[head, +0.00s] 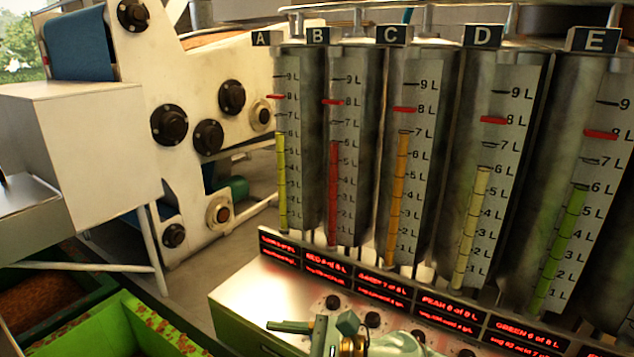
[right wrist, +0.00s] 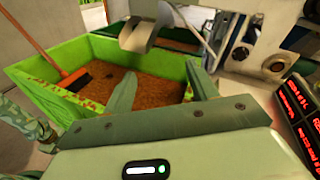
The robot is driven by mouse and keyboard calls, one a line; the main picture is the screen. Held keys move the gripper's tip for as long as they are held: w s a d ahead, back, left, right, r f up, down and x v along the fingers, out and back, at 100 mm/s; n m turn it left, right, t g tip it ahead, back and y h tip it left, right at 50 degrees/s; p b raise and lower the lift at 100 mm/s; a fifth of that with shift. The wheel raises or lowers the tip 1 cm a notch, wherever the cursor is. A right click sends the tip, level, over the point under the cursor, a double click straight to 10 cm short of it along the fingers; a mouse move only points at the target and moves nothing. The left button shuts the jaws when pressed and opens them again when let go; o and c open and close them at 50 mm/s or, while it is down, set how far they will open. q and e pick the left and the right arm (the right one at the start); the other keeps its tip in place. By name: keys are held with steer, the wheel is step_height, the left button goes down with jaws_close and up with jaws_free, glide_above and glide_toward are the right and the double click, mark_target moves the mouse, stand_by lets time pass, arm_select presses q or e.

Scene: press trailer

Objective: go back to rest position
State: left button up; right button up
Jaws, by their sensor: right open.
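My right gripper (head: 316,328) shows at the bottom middle of the head view, over the near edge of the metal control console. Its jaws point left. In the right wrist view the right gripper's two green fingers (right wrist: 165,85) stand apart with nothing between them. Beyond them in that view is a bright green crate (right wrist: 60,72) full of brown pomace. My left gripper is in neither view.
Several metal tanks with level scales, such as tank C (head: 375,150), stand behind red text displays (head: 325,275). The white press (head: 120,110) is at left. The green crate (head: 100,325) is at lower left.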

steer(key=w+d+r+m+t+h, duration=0.1)
steer(key=d+r+m+t, duration=0.15)
steer(key=m+t, duration=0.5)
steer(key=w+d+r+m+t+h, duration=0.1)
steer(key=d+r+m+t+h, duration=0.2)
steer(key=m, duration=0.8)
steer(key=s+d+f+m+t+h, duration=0.1)
steer(key=d+f+m+t+h, duration=0.35)
steer(key=d+m+h, duration=0.9)
steer(key=s+d+f+m+g+h, duration=0.4)
steer(key=s+d+f+m+g, duration=0.9)
steer(key=s+d+m, duration=0.5)
steer(key=s+a+f+n+g+y, duration=0.1)
steer(key=s+a+f+y, duration=0.2)
steer(key=f, duration=1.2)
steer(key=s+a+f+g+y, duration=0.1)
steer(key=s+a+f, duration=0.25)
steer(key=f, duration=1.15)
steer(key=s+f+m+g, duration=0.1)
steer(key=s+f, duration=0.5)
steer(key=s, duration=0.3)
steer(key=s+f+m+g, duration=0.1)
steer(key=s+f, duration=0.5)
steer(key=s, duration=0.4)
steer(key=shift+d+f+m+y, duration=0.3)
steer(key=shift+d+f+y, duration=0.05)
steer(key=shift+y, duration=0.1)
steer(key=shift+c, duration=0.4)
